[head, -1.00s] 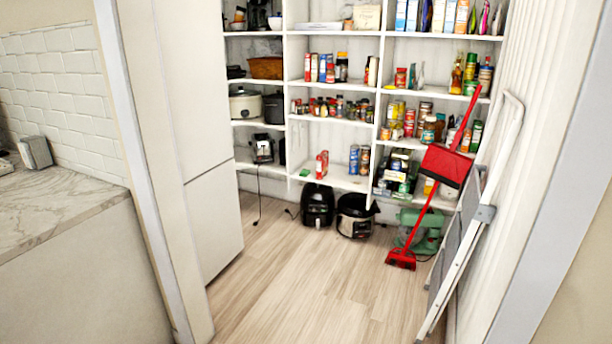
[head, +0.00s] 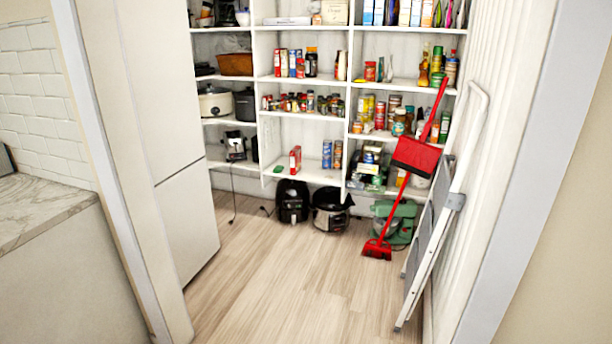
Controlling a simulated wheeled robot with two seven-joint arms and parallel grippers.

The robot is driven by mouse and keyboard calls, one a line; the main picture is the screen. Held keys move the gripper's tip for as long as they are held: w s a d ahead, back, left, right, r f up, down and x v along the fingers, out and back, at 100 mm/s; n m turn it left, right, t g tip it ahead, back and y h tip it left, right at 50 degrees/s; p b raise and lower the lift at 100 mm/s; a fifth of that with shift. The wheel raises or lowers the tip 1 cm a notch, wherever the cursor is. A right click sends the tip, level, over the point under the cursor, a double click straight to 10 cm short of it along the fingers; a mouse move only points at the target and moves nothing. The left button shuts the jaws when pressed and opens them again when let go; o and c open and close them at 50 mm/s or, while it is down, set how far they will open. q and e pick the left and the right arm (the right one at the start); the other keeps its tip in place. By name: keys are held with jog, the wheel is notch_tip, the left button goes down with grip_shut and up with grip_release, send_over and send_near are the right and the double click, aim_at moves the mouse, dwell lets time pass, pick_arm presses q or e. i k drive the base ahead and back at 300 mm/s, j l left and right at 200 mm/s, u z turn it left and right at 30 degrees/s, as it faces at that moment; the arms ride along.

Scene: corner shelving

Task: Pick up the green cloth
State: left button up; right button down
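A small flat green thing, which looks like the green cloth (head: 278,170), lies on a low white shelf (head: 312,175) in the pantry. It is near the left end of that shelf, left of a red box (head: 295,159). It is too small in the picture to show folds. Neither of my grippers is in the head view.
A white door frame (head: 110,180) and a tall white panel (head: 172,140) stand on the left. A folded step ladder (head: 440,230) and a red broom and dustpan (head: 415,156) lean on the right. Black appliances (head: 292,201) stand below the shelf. The wooden floor (head: 300,280) between is clear.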

aim_at(278, 170)
jog(key=i+z, duration=0.1)
jog(key=i, duration=1.35)
